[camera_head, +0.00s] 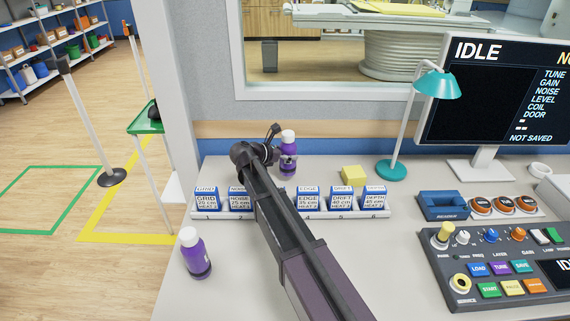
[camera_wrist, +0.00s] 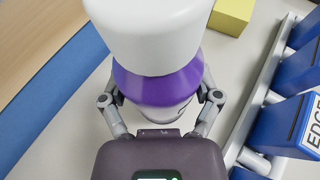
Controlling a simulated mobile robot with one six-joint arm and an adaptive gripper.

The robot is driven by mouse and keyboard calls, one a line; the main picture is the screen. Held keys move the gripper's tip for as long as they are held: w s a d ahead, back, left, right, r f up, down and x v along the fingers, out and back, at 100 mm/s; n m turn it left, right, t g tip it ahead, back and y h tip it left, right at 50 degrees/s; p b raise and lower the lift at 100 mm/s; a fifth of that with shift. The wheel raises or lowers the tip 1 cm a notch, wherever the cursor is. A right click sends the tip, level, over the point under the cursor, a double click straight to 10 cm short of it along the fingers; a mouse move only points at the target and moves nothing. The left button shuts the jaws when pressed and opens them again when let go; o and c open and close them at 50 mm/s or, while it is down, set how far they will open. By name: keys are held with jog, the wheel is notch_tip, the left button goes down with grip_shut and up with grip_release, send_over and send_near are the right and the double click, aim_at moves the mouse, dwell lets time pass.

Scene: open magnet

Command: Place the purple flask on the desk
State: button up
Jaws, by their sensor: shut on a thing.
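A purple flask with a white cap (camera_head: 288,165) is upright near the back of the desk, behind the row of labelled blocks. My gripper (camera_head: 274,152) is shut around its body from the left side. In the wrist view the flask (camera_wrist: 157,84) fills the middle, with a finger of my gripper (camera_wrist: 160,105) on each side. I cannot tell whether its base touches the desk (camera_head: 230,285). A second purple flask with a white cap (camera_head: 196,257) stands on the desk at the front left, apart from my gripper.
A rack of blue-and-white labelled blocks (camera_head: 343,200) lies under my arm. A yellow block (camera_head: 353,175) and a teal lamp (camera_head: 391,170) are right of the held flask. A monitor (camera_head: 475,100) and a control console (camera_head: 500,270) take up the right. Bare desk shows at the front left.

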aim_at(281, 161)
jog(key=shift+f+b, duration=1.9)
jog(key=shift+f, duration=0.15)
jog(key=o, duration=1.1)
jog(key=shift+r, duration=0.25)
jog(key=shift+s+a+r+p, duration=0.3)
jog(key=shift+s+a+p, duration=0.05)
jog(key=shift+a+p, duration=0.1)
jog(key=shift+p+v, duration=1.9)
jog(key=shift+v, duration=3.45)
